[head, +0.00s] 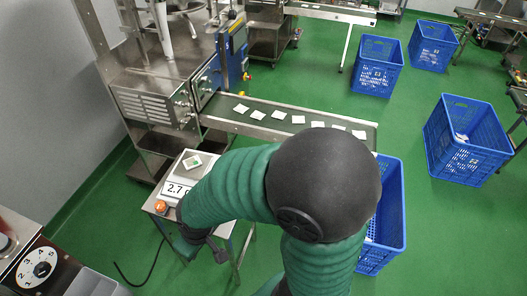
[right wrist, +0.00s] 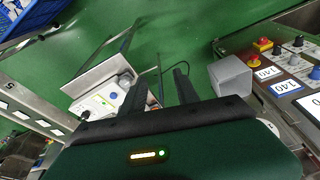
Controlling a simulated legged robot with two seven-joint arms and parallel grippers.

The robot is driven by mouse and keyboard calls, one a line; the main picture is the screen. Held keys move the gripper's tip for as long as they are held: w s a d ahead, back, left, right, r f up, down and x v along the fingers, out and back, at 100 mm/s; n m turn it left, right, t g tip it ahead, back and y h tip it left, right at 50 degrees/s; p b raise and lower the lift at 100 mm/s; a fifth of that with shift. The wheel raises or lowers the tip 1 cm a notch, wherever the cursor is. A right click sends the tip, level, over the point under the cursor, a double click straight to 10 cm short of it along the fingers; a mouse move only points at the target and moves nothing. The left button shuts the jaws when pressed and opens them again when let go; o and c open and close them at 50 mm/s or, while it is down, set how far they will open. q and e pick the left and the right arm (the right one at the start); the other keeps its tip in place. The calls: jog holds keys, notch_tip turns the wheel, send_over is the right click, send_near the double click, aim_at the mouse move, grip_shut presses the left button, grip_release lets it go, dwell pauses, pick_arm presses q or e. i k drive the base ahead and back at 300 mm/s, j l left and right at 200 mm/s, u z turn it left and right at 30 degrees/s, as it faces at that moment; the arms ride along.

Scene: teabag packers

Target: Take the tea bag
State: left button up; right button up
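A flat white tea bag with a green mark (head: 192,163) lies on the steel top of a small scale (head: 207,158) in the head view. The scale's display reads about 2.7. Several white tea bags (head: 258,115) lie in a row on the conveyor belt. My right arm crosses the head view's middle and hides part of the scale stand and belt. In the right wrist view my right gripper (right wrist: 158,88) has its two dark fingers apart, with nothing seen between them. A white device with a panel (right wrist: 100,102) is left of the fingers. My left gripper is not in view.
A blue crate (head: 392,215) stands at the belt's right end, partly behind my arm. More blue crates (head: 465,140) stand on the green floor. A packing machine (head: 150,95) is behind the scale. A grey box (right wrist: 230,75) is right of the fingers.

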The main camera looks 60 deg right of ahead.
aim_at(194, 161)
jog(key=z, duration=1.2)
jog(key=i+j, duration=0.05)
